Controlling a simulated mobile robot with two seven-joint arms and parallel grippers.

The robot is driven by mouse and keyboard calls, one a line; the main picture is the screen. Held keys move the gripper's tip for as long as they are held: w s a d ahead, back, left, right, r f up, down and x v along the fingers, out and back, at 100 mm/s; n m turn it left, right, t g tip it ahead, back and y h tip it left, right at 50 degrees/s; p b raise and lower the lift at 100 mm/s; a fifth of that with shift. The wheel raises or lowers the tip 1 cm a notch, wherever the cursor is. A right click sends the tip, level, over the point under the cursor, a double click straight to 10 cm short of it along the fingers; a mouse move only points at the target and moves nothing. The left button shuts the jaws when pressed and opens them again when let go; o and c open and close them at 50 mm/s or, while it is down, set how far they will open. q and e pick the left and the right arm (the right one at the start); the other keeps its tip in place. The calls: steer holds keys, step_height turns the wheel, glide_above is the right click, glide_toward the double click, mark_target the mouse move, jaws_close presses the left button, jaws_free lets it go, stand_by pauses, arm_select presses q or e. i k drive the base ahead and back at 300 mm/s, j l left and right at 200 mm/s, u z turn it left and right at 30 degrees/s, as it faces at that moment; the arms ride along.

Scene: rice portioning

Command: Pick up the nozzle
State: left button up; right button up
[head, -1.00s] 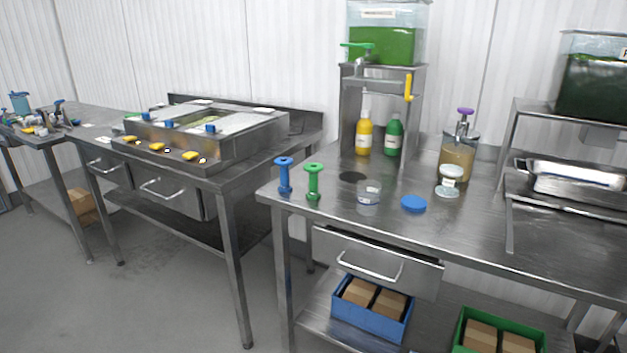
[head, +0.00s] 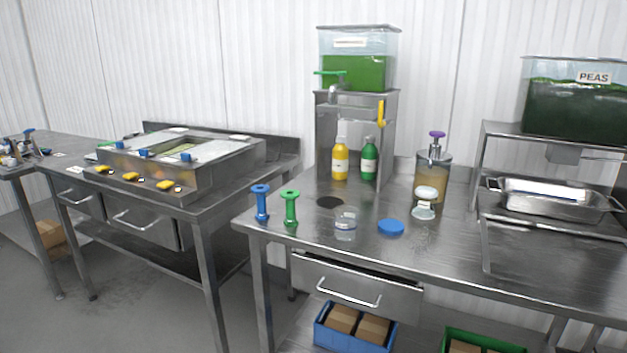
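A blue spool-shaped piece (head: 261,203) and a green spool-shaped piece (head: 290,207) stand upright at the left front corner of the near steel table (head: 420,262). Each has a wide top and a narrow stem. I cannot tell for certain which thing is the nozzle. A dispenser stand (head: 358,98) holds a clear tank (head: 357,58) of green contents, with a green-handled tap (head: 331,74) below it. Neither of my grippers is in view.
A clear cup (head: 345,226), a blue lid (head: 391,227), a yellow bottle (head: 340,160), a green bottle (head: 369,160) and a purple-topped pump jar (head: 432,180) stand on the table. A tank marked PEAS (head: 575,100) is at right. The table's front right is bare.

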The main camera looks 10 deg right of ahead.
mark_target(290, 195)
steer(key=i+j+z, duration=1.1)
steer(key=k+j, duration=0.05)
steer(key=k, duration=0.05)
